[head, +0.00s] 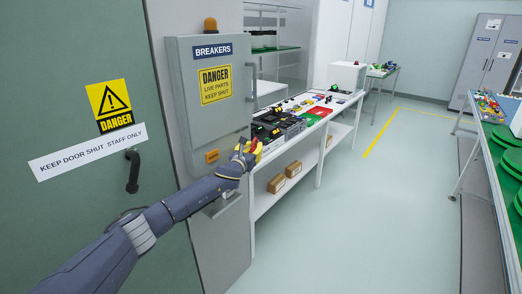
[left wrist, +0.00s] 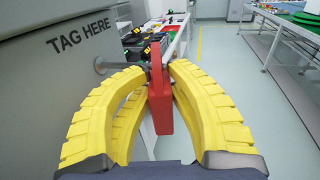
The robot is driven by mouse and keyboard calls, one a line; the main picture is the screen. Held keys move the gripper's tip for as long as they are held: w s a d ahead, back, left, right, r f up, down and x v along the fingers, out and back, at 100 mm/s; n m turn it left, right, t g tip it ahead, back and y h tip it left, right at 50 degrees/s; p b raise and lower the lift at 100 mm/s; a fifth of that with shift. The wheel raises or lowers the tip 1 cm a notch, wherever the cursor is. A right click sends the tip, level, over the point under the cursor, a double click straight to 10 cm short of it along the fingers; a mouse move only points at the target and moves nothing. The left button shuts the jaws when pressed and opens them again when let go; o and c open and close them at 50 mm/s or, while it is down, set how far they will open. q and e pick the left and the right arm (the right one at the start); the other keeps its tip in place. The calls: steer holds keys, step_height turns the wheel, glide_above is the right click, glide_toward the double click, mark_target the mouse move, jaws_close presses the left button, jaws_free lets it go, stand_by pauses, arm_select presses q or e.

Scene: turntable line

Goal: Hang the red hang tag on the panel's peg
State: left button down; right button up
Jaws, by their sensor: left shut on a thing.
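The red hang tag (left wrist: 159,100) is upright between the yellow fingers of my left gripper (left wrist: 158,75), which is shut on it. In the head view my left gripper (head: 250,150) is beside the lower right edge of the grey breaker panel (head: 210,125), and little of the tag shows there. In the left wrist view the panel's face (left wrist: 50,80) reads "TAG HERE", and a grey peg (left wrist: 106,65) sticks out from it toward the tag. I cannot tell whether the tag touches the peg; its tip is partly hidden by the fingers. My right gripper is not in view.
A white bench (head: 338,112) with black units and small parts stands right behind the gripper, with boxes on its lower shelf. A green door (head: 60,190) with a handle is at the left. Green tables stand at the right, and the floor (head: 370,215) between is clear.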

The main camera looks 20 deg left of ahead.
arm_select(q)
steer(key=shift+w+a, duration=0.25)
steer(key=shift+a, duration=0.3)
steer(key=shift+w+a+f, duration=0.2)
steer(key=shift+a+f, duration=0.1)
steer(key=shift+f, duration=0.15)
steer(key=shift+d, duration=0.15)
steer(key=c, duration=1.2)
jaws_free()
steer(key=shift+c, duration=0.2)
